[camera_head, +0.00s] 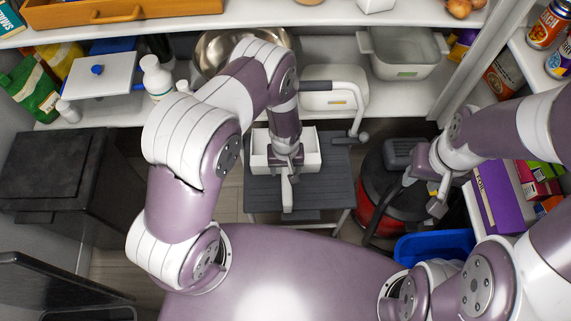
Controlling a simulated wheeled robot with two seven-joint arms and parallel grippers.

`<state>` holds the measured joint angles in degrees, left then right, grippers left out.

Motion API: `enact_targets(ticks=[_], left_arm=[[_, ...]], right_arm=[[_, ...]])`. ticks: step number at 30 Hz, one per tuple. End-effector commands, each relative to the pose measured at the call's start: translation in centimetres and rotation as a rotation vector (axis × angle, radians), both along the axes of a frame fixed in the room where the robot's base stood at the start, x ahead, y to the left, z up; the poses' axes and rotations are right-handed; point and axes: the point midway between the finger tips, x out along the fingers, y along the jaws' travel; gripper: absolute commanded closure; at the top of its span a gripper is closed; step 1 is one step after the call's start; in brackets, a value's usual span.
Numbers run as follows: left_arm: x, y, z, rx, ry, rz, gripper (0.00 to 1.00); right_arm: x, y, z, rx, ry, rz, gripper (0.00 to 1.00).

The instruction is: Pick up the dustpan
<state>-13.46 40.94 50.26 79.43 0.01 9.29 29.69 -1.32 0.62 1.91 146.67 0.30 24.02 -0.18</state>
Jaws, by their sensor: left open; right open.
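A white, open-fronted tray-like object (311,151), which looks like the dustpan, lies on the dark grey step stool (328,188). My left arm reaches over from above and hides its middle. My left gripper (288,192) points down at its near side and is open. I cannot tell whether the fingers touch it or straddle a handle. My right gripper (438,203) is open and empty, to the right of the stool, above the red and black vacuum-like canister (372,199).
A white curved bar (357,105) rises behind the stool's right side. A black bin (55,155) is left; a blue tub (434,246) and purple box (497,197) are right.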

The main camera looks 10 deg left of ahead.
Motion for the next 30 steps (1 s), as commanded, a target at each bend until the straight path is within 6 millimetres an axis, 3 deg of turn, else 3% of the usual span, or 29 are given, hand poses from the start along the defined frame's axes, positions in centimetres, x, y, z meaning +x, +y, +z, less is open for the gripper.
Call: enact_targets(ticks=[6, 14, 16, 20, 30], left_arm=[[-0.8, -0.4, -4.1, 0.0, 0.002, -0.001, 0.38], [-0.8, -0.4, -4.5, 0.001, 0.001, -0.001, 0.38], [-0.8, -0.4, -4.4, 0.001, 0.001, -0.001, 0.55], [-0.8, -0.4, -4.4, 0.001, 0.001, -0.001, 0.97], [-0.7, -0.4, -4.1, 0.0, 0.0, -0.001, 1.0]], right_arm=[[0.0, 0.0, -1.2, 0.0, 0.0, 0.0, 0.57], [0.0, 0.0, -1.2, 0.0, 0.0, 0.0, 0.57], [0.0, 0.0, -1.2, 0.0, 0.0, 0.0, 0.57], [0.0, 0.0, -1.2, 0.0, 0.0, 0.0, 0.57], [0.0, 0.0, -1.0, 0.0, 0.0, 0.0, 0.57]])
